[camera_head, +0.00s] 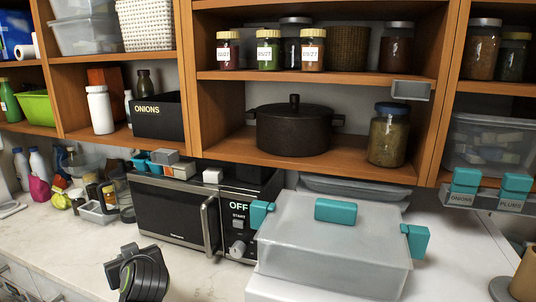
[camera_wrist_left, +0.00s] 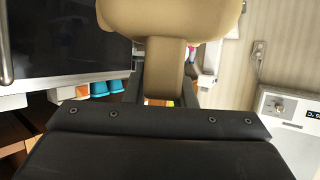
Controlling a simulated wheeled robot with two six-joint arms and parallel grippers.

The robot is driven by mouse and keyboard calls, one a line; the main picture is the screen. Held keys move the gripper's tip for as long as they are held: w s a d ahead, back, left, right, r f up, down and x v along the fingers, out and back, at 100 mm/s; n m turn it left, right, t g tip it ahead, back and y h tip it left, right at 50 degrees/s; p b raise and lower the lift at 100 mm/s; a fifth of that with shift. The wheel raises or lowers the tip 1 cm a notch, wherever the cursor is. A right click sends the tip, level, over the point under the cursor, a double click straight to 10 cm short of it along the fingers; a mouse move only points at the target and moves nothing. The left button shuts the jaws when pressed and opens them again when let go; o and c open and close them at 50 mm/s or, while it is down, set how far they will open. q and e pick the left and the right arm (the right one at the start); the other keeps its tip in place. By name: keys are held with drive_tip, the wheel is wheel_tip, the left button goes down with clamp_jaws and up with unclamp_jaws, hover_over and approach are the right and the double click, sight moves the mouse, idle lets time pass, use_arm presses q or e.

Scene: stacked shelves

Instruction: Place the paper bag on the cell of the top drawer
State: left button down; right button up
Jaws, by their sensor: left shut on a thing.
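In the left wrist view a smooth tan object (camera_wrist_left: 170,18) fills the top middle, and its narrow part runs down between my left gripper's fingers (camera_wrist_left: 165,75). My left gripper is shut on that part. Only a piece of the object shows, and I cannot tell for sure that it is the paper bag. In the head view a black part of my left arm (camera_head: 140,276) rises at the bottom left. No paper bag can be made out there. Shelf cells line the wall, and drawer fronts (camera_head: 22,278) show below the counter. My right gripper is not in view.
A microwave (camera_head: 165,215) and a translucent bin with teal latches (camera_head: 320,250) stand on the counter. A black pot (camera_head: 294,128) and a jar (camera_head: 388,138) occupy the middle shelf; several jars fill the shelf above. The counter's front left (camera_head: 60,235) is clear.

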use_arm(q)
drive_tip(key=s+d+r+m+t+h+b, duration=0.1)
drive_tip(key=s+d+r+m+h, duration=0.1)
drive_tip(key=d, duration=0.5)
drive_tip(key=s+d+r+m+t+h+b, duration=0.1)
drive_tip(key=s+d+r+m+t+h, duration=0.1)
drive_tip(key=s+d+m+h, duration=0.3)
drive_tip(key=shift+s+d+r+m+h+b, duration=0.2)
drive_tip(key=shift+d+m+h+b, duration=0.3)
drive_tip(key=shift+d+h, duration=0.6)
